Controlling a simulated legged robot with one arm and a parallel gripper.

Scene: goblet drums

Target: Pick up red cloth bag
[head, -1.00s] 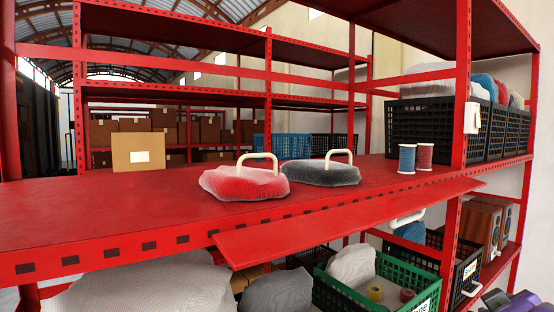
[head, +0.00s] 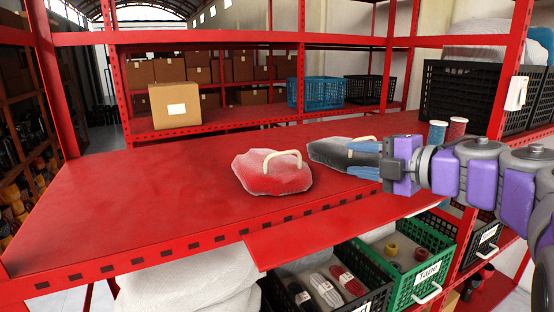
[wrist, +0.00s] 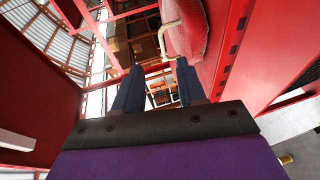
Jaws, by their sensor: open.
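The red cloth bag (head: 270,174) sits on the red shelf (head: 150,200), with a cream handle arching over its top. It also shows at the top of the wrist view (wrist: 189,30), with its handle (wrist: 165,40) toward the left. My gripper (head: 366,160) reaches in from the right in the head view, to the right of the red bag and apart from it. Its blue fingers are spread with nothing between them, as the wrist view (wrist: 156,85) shows. A dark grey bag (head: 335,150) with a similar handle is partly hidden behind my gripper.
A cardboard box (head: 175,104) stands at the back left. Two thread spools (head: 437,133) and a black crate (head: 460,95) are at the right. The shelf left of the red bag is clear. Red uprights (head: 510,75) frame the shelf.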

